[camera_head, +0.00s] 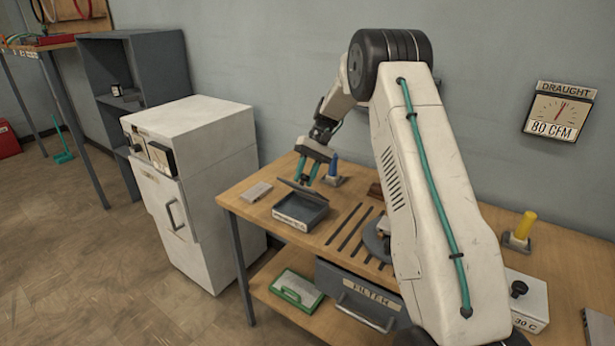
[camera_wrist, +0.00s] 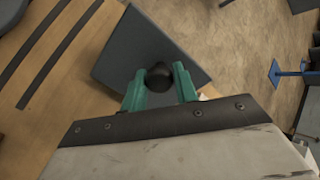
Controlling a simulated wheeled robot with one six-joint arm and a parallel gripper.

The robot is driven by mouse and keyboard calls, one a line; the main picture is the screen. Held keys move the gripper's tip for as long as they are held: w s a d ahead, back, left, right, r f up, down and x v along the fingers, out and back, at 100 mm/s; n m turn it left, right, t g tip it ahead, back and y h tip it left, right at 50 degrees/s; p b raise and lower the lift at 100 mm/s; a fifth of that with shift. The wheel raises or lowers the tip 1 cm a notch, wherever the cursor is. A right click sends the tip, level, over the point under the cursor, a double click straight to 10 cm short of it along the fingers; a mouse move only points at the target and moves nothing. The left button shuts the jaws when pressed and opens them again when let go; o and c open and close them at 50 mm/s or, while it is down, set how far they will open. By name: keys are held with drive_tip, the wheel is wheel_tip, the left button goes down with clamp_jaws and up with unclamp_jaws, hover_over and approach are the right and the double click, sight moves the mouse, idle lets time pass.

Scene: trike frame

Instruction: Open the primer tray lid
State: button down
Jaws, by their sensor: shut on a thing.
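The primer tray (camera_head: 300,212) is a small dark grey box with a pale label on its front, on the left part of the wooden bench. Its flat grey lid (camera_head: 300,187) is tilted up above the tray, leaving the front of the tray open. In the wrist view the lid (camera_wrist: 132,48) carries a round black knob (camera_wrist: 158,77). My gripper (camera_head: 307,171) is above the lid, its teal fingers shut on the knob. The fingers also show on either side of the knob in the wrist view (camera_wrist: 158,88). The label is too small to read.
A blue-handled item (camera_head: 334,170) stands close behind the tray. A pale block (camera_head: 256,192) lies left of it, and dark slots (camera_head: 350,228) run to its right. A white cabinet (camera_head: 205,170) stands left of the bench. My arm hides part of the bench's middle.

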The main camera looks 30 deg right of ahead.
drive_tip(key=d, duration=0.1)
drive_tip(key=w+d, duration=0.1)
drive_tip(key=d, duration=0.1)
drive_tip(key=w+d, duration=0.1)
drive_tip(key=d, duration=0.1)
drive_tip(key=shift+d+f, duration=0.15)
drive_tip(key=shift+d, duration=0.1)
drive_tip(key=c, duration=2)
unclamp_jaws()
drive_tip(key=shift+w+d+f, duration=0.2)
drive_tip(key=shift+d+f, duration=0.05)
drive_tip(key=shift+d, duration=0.35)
drive_tip(key=shift+w+d+f+y, duration=0.1)
drive_tip(key=shift+w+y, duration=0.05)
drive_tip(key=shift+y, duration=0.15)
drive_tip(key=shift+c, duration=0.4)
drive_tip(key=o, duration=1)
drive_tip(key=shift+o, duration=0.2)
drive_tip(key=shift+w+f, duration=0.1)
drive_tip(key=shift+f, duration=0.05)
drive_tip(key=shift+c, duration=0.4)
drive_tip(key=shift+w, duration=0.1)
